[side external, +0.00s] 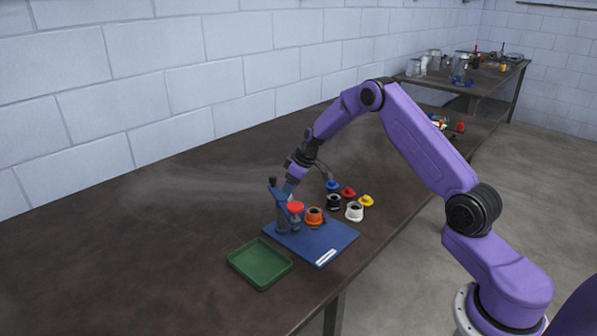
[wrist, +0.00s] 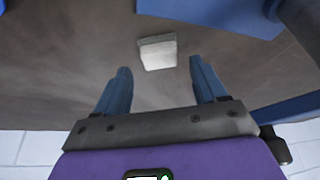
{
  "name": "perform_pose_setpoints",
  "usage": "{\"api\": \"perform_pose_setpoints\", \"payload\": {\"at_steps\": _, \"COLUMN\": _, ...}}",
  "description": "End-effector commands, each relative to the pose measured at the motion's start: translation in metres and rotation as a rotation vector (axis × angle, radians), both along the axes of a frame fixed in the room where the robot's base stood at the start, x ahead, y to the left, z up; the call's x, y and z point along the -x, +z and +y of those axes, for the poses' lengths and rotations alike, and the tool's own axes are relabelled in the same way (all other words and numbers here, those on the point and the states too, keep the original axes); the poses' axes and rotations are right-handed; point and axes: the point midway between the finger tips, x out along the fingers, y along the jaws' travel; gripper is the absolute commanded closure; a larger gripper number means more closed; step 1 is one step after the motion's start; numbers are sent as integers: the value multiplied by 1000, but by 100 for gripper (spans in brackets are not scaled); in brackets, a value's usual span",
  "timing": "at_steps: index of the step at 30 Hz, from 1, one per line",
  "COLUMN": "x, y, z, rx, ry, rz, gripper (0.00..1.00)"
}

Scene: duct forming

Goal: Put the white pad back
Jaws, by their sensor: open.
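A small white pad (wrist: 158,52) shows in the wrist view as a pale block on the dark tabletop, ahead of and between my fingertips. It is not touching them. My gripper (wrist: 164,76) is open with its two blue fingers apart and nothing between them. In the side external view my gripper (side external: 288,191) is low, just behind the blue press stand (side external: 281,212). I cannot make out the pad there; the stand and gripper appear to hide it.
The stand is on a blue base plate (side external: 338,241) with a red round part (side external: 295,207) and an orange ring part (side external: 315,215). A green tray (side external: 260,264) lies in front. White (side external: 354,212), black (side external: 333,202) and small coloured parts stand to the right. The table's left is clear.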

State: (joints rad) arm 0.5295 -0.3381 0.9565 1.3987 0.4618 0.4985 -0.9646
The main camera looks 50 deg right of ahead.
Motion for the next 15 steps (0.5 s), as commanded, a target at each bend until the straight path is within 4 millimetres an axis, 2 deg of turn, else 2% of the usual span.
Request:
{"api": "perform_pose_setpoints", "payload": {"at_steps": 1, "x": 3, "y": 11, "z": -2, "rx": 1, "ry": -2, "rz": -2, "gripper": 29}}
{"api": "perform_pose_setpoints", "payload": {"at_steps": 7, "x": 17, "y": 46, "z": -8, "rx": 1, "ry": 0, "rz": -3, "gripper": 29}}
{"api": "perform_pose_setpoints", "payload": {"at_steps": 15, "x": 30, "y": 78, "z": -13, "rx": 0, "ry": -1, "rz": 0, "gripper": 29}}
